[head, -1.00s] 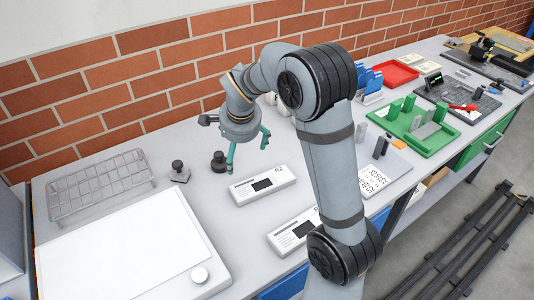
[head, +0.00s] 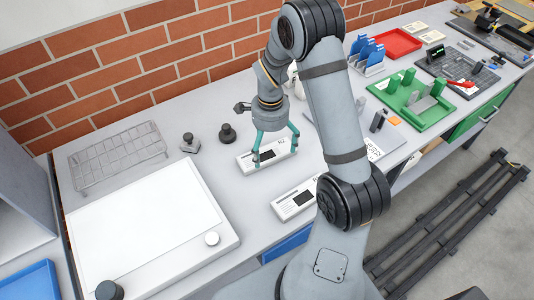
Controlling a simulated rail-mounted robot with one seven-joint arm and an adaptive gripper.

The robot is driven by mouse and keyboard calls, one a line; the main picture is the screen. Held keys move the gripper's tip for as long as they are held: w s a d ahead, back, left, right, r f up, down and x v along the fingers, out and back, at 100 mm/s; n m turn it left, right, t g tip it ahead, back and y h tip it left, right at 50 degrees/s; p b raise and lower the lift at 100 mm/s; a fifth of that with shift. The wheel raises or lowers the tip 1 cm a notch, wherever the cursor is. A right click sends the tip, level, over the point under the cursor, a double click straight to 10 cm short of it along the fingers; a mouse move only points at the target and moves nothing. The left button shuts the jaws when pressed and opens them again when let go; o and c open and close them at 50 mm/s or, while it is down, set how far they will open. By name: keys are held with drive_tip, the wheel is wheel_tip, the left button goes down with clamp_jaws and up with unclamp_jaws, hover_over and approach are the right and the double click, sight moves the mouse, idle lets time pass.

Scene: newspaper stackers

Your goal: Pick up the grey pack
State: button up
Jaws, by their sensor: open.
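No thing here is plainly marked as the grey pack. My gripper (head: 276,156) is open, with its teal fingers pointing down over a pale grey-white box (head: 246,160) with a dark window and lettering. The fingers appear to straddle this box; whether they touch it I cannot tell. A similar pale box (head: 284,212) lies closer to the front edge, partly hidden by my arm. A grey block (head: 421,104) stands among green blocks in the green tray (head: 436,121) at the right.
Two dark knobbed pieces (head: 228,134) (head: 189,143) stand left of my gripper. A wire rack (head: 118,158) and a large white board (head: 145,238) fill the left. A blue file holder (head: 367,54) and a red tray (head: 398,43) stand at the back. A brick wall runs behind.

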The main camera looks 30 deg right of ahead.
sight(269, 157)
drive_tip(key=shift+a+f+p, duration=0.15)
drive_tip(key=shift+f+p, duration=0.2)
drive_tip(key=shift+f, duration=1.35)
drive_tip(key=shift+c, duration=0.9)
drive_tip(key=c, duration=1.3)
